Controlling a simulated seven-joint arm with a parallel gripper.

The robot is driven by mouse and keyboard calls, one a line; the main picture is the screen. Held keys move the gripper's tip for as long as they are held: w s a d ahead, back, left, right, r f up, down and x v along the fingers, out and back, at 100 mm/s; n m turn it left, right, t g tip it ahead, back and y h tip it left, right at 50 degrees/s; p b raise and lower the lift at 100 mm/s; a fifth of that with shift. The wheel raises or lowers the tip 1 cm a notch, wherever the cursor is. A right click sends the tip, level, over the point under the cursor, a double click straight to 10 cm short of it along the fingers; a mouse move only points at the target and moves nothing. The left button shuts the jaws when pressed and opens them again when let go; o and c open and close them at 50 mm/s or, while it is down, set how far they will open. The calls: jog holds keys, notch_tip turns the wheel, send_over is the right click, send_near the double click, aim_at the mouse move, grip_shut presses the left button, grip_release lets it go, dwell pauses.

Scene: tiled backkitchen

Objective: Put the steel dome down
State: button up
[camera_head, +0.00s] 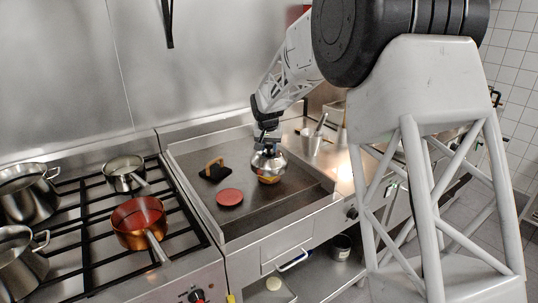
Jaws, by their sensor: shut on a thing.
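The steel dome (268,162) is a small shiny cover over the flat griddle plate (215,183), right of its middle. My gripper (267,139) points down and is shut on the top of the dome. A yellow-orange thing (268,180) shows just under the dome's lower edge; the dome hides most of it. I cannot tell whether the dome touches it or hangs slightly above it.
A reddish round patty (229,197) and a black press with a wooden handle (213,171) lie left of the dome. A steel container with utensils (311,143) stands to the right. A copper pan (139,222) and several steel pots occupy the left stove. The griddle's front right is clear.

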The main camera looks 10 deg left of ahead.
aim_at(269, 150)
jog(key=shift+f, duration=1.75)
jog(key=shift+f, duration=0.55)
jog(key=o, duration=1)
jog(key=shift+r, duration=0.55)
jog(key=v, duration=1.2)
jog(key=shift+d, duration=0.1)
